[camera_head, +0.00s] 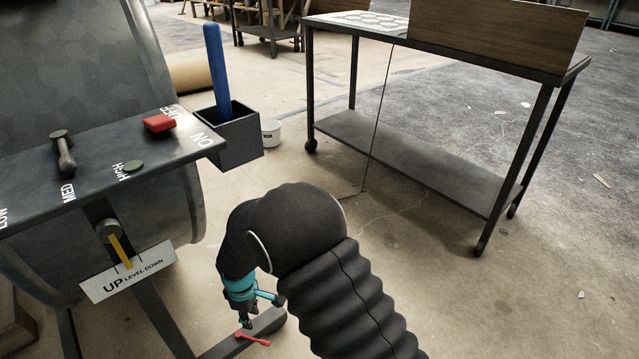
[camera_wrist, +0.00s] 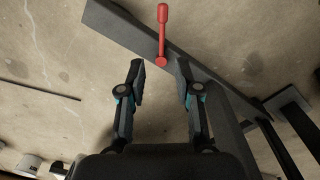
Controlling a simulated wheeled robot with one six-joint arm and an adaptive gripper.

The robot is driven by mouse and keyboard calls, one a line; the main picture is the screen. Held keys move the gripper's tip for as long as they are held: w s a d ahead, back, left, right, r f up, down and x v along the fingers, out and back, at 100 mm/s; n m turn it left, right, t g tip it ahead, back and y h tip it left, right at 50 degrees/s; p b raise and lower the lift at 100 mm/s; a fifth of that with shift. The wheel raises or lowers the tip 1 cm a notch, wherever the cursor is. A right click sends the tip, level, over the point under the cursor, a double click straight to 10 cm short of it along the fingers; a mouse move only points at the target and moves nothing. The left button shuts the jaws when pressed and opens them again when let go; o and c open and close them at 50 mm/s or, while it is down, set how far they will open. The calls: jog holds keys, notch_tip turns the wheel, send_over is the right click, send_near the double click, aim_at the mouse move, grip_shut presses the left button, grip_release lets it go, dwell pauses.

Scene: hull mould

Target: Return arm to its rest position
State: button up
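My arm in its black ribbed sleeve reaches down to the floor area in front of the machine. My gripper (camera_head: 250,318) points downward there, small and partly hidden by the arm. In the wrist view my gripper (camera_wrist: 160,82) has its two fingers well apart, with nothing between them. A red lever with a round base (camera_wrist: 162,35) lies beyond the fingertips, apart from them. The red lever also shows in the head view (camera_head: 254,340), low on the grey floor beam (camera_head: 225,347), just below my gripper.
The machine's control panel (camera_head: 95,165) with a black lever (camera_head: 63,152) and red switch (camera_head: 159,123) is at left. A grey box (camera_head: 232,138) holds a blue rod (camera_head: 217,72). A wheeled table (camera_head: 450,60) stands at upper right.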

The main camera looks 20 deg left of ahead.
jog(key=s+d+m+g+h, duration=0.1)
jog(key=s+d+m+h, duration=0.15)
jog(key=s+d, duration=0.2)
jog(key=w+d+r+m+y+p, duration=0.25)
jog(key=d+r+m, duration=0.65)
jog(key=d+r, duration=1.45)
jog(key=s+d+r+m+t+p, duration=0.2)
jog(key=s+d+r+m+t, duration=0.1)
jog(key=d+r, duration=0.7)
jog(key=s+d+r+m+t+p, duration=0.2)
jog(key=s+d+r+m+t, duration=0.1)
jog(key=d+r, duration=0.6)
jog(key=shift+s+d+r+m+p, duration=0.4)
jog(key=shift+s+r+m, duration=0.25)
jog(key=shift+s, duration=0.3)
jog(key=shift+a, duration=0.1)
